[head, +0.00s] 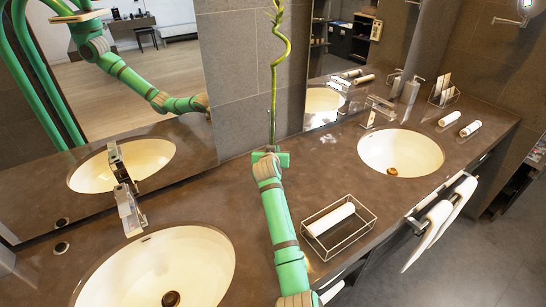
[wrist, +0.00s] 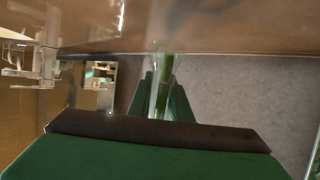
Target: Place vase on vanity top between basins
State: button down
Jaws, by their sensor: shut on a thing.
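The vase (head: 273,128) is slim, looks like clear glass, and holds a tall curly green stalk. It stands upright near the back wall, between the left basin (head: 205,250) and the right basin (head: 425,150). My gripper (head: 270,156) is shut on its lower part above the vanity top (head: 318,170). In the wrist view the vase (wrist: 155,82) and green stalk show between my green fingers (wrist: 163,98). The vase's base is hidden by my gripper, so I cannot tell whether it touches the top.
A wire basket (head: 338,226) with a rolled white towel stands right of my arm. The left faucet (head: 128,205) and right faucet (head: 376,110) stand behind the basins. Mirrors line the back wall. White towels (head: 440,220) hang at the front right. The counter between arm and right basin is clear.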

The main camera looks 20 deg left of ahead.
jog(key=shift+f, duration=1.5)
jog(key=shift+f, duration=0.1)
jog(key=c, duration=1.6)
grip_release()
